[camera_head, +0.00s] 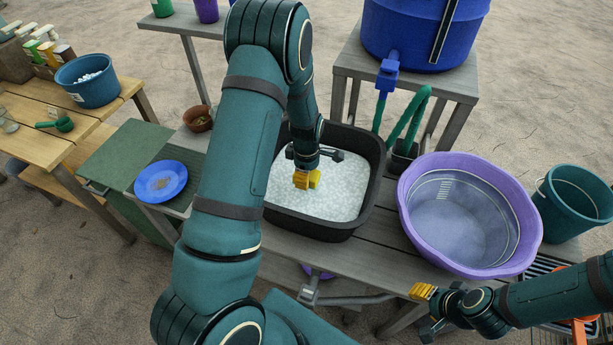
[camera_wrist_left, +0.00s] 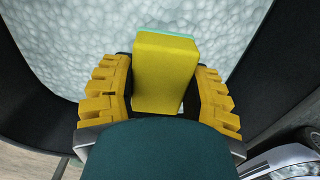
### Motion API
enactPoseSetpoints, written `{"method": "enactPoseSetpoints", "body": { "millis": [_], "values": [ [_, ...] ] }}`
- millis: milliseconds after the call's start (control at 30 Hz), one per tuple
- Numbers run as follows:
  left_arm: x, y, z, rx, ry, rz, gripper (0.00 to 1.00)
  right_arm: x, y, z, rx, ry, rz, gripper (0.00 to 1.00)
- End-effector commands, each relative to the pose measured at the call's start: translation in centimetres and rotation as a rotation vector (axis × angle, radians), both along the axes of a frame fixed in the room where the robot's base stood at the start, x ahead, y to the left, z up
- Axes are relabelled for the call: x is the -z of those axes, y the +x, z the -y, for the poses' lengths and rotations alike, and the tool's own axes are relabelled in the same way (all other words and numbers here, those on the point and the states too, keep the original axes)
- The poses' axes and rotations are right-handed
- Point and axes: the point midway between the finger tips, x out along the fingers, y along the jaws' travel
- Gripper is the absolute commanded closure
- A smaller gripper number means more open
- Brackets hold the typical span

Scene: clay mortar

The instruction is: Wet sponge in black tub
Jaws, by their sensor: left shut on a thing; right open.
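The black tub (camera_head: 372,205) stands on the grey slatted table and is filled with white foam (camera_head: 335,207). My left gripper (camera_head: 304,180) reaches down into the tub from above. It is shut on the yellow sponge (camera_head: 315,179), which also shows between the finger pads in the left wrist view (camera_wrist_left: 165,75), with a pale green layer along its far edge. The sponge is over or at the foam; I cannot tell whether it touches. My right gripper (camera_head: 425,312) is open and empty near the table's front edge, below the purple basin.
A purple basin (camera_head: 409,208) of water stands right of the tub, with a teal bucket (camera_head: 575,205) beyond it. A green hose (camera_head: 408,118) rises behind the tub. A blue plate (camera_head: 160,181) lies to the left. A blue barrel (camera_head: 415,30) stands behind.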

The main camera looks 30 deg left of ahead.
Motion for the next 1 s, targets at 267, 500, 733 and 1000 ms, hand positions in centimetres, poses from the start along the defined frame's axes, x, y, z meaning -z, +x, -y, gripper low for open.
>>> {"method": "enactPoseSetpoints", "body": {
  "millis": [267, 500, 733, 1000],
  "values": [
    [-3.5, 0.0, 0.0, -0.001, 0.0, 0.0, 0.79, -3.0, 0.0, 0.1, 0.0, 0.005, 0.002, 0.53],
    [-6.0, 0.0, 0.0, 0.0, 0.0, 0.0, 0.79, -5.2, -0.1, 0.2, -0.001, 0.009, 0.002, 0.53],
    [-8.1, 0.0, 0.0, -0.001, 0.0, 0.0, 0.79, -7.0, -0.2, 0.3, -0.001, 0.013, 0.001, 0.53],
    [-8.3, 0.0, 0.0, -0.001, 0.0, -0.001, 0.79, -7.2, -0.2, 0.4, -0.001, 0.013, 0.001, 0.53]
  ]
}}
